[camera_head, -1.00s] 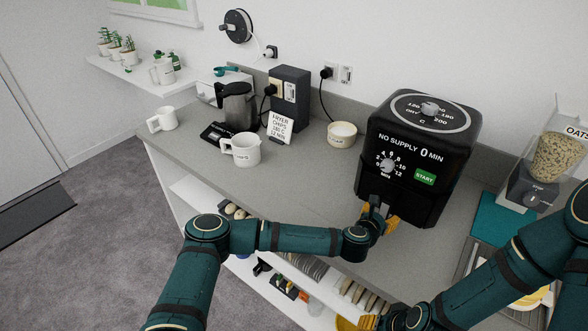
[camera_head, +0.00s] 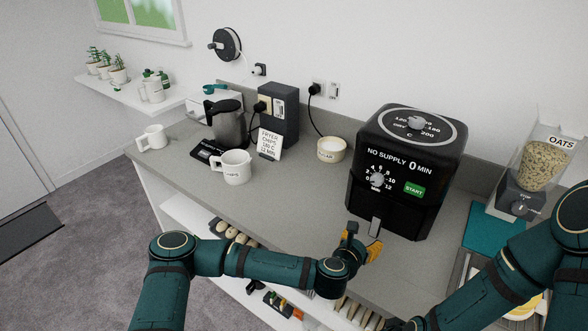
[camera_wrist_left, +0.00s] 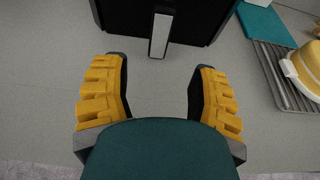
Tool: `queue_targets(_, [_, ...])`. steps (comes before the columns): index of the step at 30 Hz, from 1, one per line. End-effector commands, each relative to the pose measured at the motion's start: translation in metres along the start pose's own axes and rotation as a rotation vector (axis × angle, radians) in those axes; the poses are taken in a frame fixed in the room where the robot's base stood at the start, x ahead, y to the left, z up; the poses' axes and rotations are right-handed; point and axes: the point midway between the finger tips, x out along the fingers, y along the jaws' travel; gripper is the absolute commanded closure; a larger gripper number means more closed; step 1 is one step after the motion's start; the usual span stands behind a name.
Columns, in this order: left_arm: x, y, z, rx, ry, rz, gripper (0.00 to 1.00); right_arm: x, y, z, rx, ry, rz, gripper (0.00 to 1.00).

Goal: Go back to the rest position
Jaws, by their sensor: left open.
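My left gripper (camera_head: 362,243) is in front of the black air fryer (camera_head: 403,165), low over the front of the grey counter. In the left wrist view the left gripper's (camera_wrist_left: 158,90) yellow fingers are spread wide with nothing between them. The fryer's grey handle (camera_wrist_left: 161,32) stands beyond the fingertips, apart from them. The fryer drawer looks closed and its panel reads "NO SUPPLY 0 MIN". My right arm comes in at the lower right of the head view; its gripper is out of the frame.
On the counter (camera_head: 290,200) stand a white mug (camera_head: 233,168), a kettle (camera_head: 228,125), a sign card (camera_head: 270,143) and a small white bowl (camera_head: 332,150). An oats dispenser (camera_head: 545,165), a teal board (camera_head: 487,230) and a rack (camera_wrist_left: 282,75) are at the right. Open shelves lie below the counter.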

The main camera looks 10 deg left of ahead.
Motion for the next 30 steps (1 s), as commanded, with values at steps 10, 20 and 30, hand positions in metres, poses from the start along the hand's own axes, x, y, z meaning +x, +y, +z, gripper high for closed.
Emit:
queue_targets(10, [-0.027,-0.043,-0.057,0.467,0.055,-0.208,0.41,0.0,0.0,0.0,0.0,0.0,0.0,0.53])
queue_targets(20, [-0.142,-0.029,-0.211,1.47,0.151,-0.793,0.41,0.0,0.0,0.0,0.0,0.0,0.0,0.53])
queue_targets(30, [-0.248,0.039,-0.269,1.895,0.148,-1.25,0.41,0.0,0.0,0.0,0.0,0.0,0.0,0.53])
